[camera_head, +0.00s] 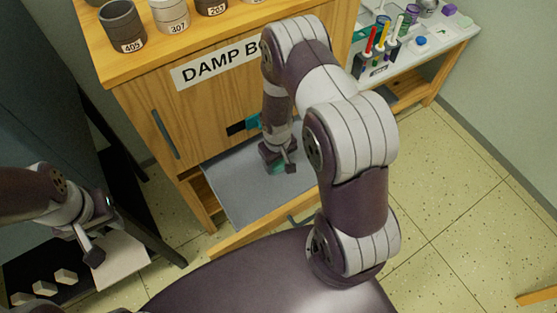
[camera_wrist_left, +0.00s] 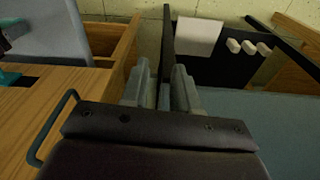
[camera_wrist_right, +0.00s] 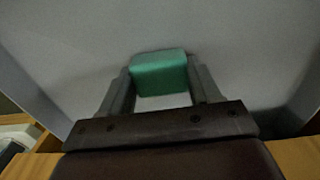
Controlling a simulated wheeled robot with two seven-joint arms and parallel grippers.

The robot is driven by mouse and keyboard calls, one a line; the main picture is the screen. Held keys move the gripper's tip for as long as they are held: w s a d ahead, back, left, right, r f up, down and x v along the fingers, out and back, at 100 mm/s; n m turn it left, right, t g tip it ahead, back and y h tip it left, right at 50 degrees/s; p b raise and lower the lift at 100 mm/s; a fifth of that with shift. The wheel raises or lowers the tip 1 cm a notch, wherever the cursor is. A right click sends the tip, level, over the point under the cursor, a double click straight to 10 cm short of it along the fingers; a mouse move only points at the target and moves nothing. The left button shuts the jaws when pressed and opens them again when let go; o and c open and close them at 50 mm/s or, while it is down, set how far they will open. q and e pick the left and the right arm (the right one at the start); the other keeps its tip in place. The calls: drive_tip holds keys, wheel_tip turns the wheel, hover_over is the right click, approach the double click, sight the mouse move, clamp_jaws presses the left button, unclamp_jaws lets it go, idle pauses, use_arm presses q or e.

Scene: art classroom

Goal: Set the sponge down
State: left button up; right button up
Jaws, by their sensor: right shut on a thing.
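The teal-green sponge (camera_wrist_right: 160,73) is between the fingers of my right gripper (camera_wrist_right: 160,95), which is shut on it. In the head view the sponge (camera_head: 274,168) shows just below my right gripper (camera_head: 279,157), over the grey bottom of the open drawer (camera_head: 244,192). I cannot tell whether the sponge touches that bottom. In the head view my left gripper (camera_head: 91,248) is low at the left, away from the drawer.
The wooden cabinet (camera_head: 140,100) carries a "DAMP BO…" sign, partly hidden by my right arm, and numbered pots (camera_head: 122,27) on top. A side table (camera_head: 445,45) at the right holds coloured tools. A dark shelf with white blocks (camera_head: 65,276) is at lower left.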

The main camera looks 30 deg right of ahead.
drive_tip(key=shift+f, duration=0.15)
drive_tip(key=o, duration=1)
drive_tip(key=shift+r, duration=0.25)
wheel_tip(320, 180, up, 14)
drive_tip(key=p, duration=0.3)
wheel_tip(320, 180, up, 8)
drive_tip(key=r+t, duration=0.1)
hover_over(276, 164)
drive_tip(key=s+a, duration=0.3)
drive_tip(key=s, duration=0.1)
drive_tip(key=shift+m, duration=0.3)
drive_tip(key=s, duration=0.1)
drive_tip(key=s+r, duration=0.1)
drive_tip(key=s, duration=0.1)
drive_tip(key=s+r, duration=0.1)
drive_tip(key=shift+s+a+r, duration=0.2)
drive_tip(key=shift+s+a, duration=0.1)
